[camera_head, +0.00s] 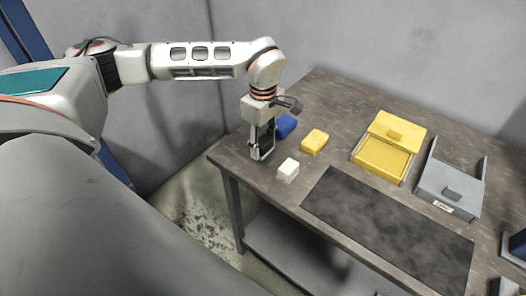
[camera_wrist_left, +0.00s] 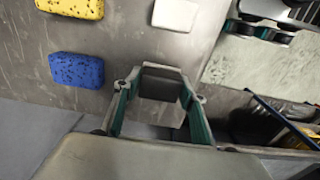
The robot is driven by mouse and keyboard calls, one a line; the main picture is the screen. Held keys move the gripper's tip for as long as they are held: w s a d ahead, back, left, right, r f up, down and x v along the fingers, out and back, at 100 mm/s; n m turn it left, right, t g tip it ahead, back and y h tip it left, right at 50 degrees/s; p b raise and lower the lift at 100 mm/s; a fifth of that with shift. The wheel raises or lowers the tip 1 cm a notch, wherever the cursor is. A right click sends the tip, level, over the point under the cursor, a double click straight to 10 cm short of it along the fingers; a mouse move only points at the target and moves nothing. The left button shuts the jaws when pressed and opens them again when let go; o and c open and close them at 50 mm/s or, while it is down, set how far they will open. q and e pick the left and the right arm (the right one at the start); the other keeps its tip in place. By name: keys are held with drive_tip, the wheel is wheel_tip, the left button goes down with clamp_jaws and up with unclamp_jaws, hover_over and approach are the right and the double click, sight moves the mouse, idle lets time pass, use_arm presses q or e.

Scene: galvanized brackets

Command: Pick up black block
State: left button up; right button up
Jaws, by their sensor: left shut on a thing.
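My left gripper (camera_head: 262,150) points down over the table's near left corner and is shut on the black block. The black block (camera_wrist_left: 160,86) shows as a dark face between its two fingertips in the left wrist view. In the head view the fingers mostly hide the block. I cannot tell whether it touches the tabletop. My right gripper is not in view.
A blue sponge-like block (camera_head: 286,126), a yellow one (camera_head: 314,141) and a white block (camera_head: 288,170) lie close by on the table (camera_head: 330,95). A dark mat (camera_head: 390,225), a yellow bin (camera_head: 382,158) and a grey bin (camera_head: 448,188) are further right.

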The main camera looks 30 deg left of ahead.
sight(263, 141)
use_arm(q)
wheel_tip(263, 141, up, 16)
drive_tip(key=shift+o, duration=0.8)
drive_tip(key=shift+f, duration=0.2)
